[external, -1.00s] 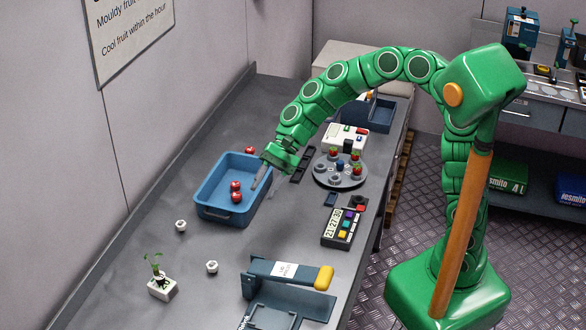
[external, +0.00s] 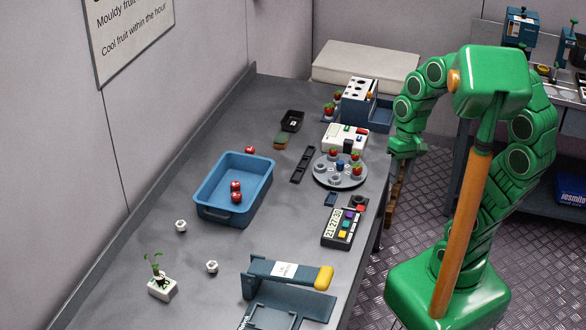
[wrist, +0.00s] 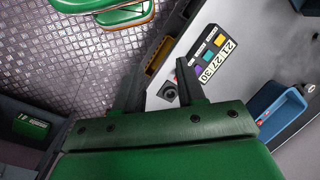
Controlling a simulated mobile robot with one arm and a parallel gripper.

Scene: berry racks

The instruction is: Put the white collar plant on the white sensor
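A small green-leaved plant (external: 153,262) stands upright at the near left of the bench in the external view. Its foot meets a white block (external: 163,289) with dark marks on top, which looks like the white sensor. Whether the plant is seated in the block, and its collar, are too small to tell. My gripper is at the right, off the bench's right edge, far from the plant; in the wrist view its two dark fingers (wrist: 158,80) are apart with nothing held between them. The plant and block are not in the wrist view.
A blue bin (external: 205,212) with red berries sits mid-bench. Two small white pieces (external: 181,226) (external: 212,267) lie near the plant. A blue-and-yellow press (external: 258,270), a keypad timer (external: 338,232) and a round berry rack (external: 334,181) stand along the right side.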

